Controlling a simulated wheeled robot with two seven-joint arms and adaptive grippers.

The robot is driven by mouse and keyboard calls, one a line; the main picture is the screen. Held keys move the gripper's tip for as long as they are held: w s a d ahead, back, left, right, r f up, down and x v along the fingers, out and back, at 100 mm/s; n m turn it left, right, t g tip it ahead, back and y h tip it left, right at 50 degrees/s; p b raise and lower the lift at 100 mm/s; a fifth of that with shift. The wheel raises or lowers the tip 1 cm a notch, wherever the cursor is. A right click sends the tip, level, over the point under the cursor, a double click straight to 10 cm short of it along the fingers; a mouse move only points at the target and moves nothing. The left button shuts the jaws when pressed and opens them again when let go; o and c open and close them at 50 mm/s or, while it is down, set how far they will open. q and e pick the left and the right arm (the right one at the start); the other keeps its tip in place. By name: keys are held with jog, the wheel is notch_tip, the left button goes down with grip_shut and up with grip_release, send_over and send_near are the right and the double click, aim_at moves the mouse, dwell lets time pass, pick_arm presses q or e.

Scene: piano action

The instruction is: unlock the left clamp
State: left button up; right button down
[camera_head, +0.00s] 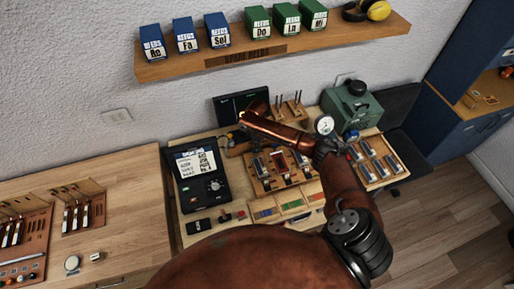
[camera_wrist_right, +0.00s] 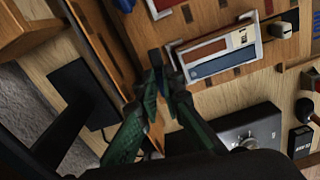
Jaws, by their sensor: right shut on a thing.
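The wooden piano-action fixture (camera_head: 262,187) stands on the right-hand bench, with a row of blocks and small clamp-like parts. My right gripper (camera_wrist_right: 167,82) reaches over its rear left side from the right. In the right wrist view its green fingers are nearly together at a small grey part beside a red, white and blue block (camera_wrist_right: 218,52). The fingertips hide most of this part, so I cannot tell whether it is the left clamp. A clamp-like piece with a pale knob (camera_wrist_right: 284,30) stands apart from the fingers. My left gripper is out of view.
A black tester (camera_head: 203,182) with a dial stands left of the fixture. A green machine (camera_head: 352,104) stands behind right. Coloured trays (camera_head: 290,206) lie in front. A shelf (camera_head: 275,47) with boxes hangs above. The left bench (camera_head: 125,205) has free room.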

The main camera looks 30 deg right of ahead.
jog(key=shift+f+n, duration=0.1)
jog(key=shift+n, duration=0.5)
jog(key=c, duration=1.8)
grip_release()
jog(key=shift+w, duration=0.1)
jog(key=shift+r, duration=0.3)
notch_tip(320, 180, up, 12)
jog(key=shift+f, duration=0.25)
jog(key=shift+f, duration=0.1)
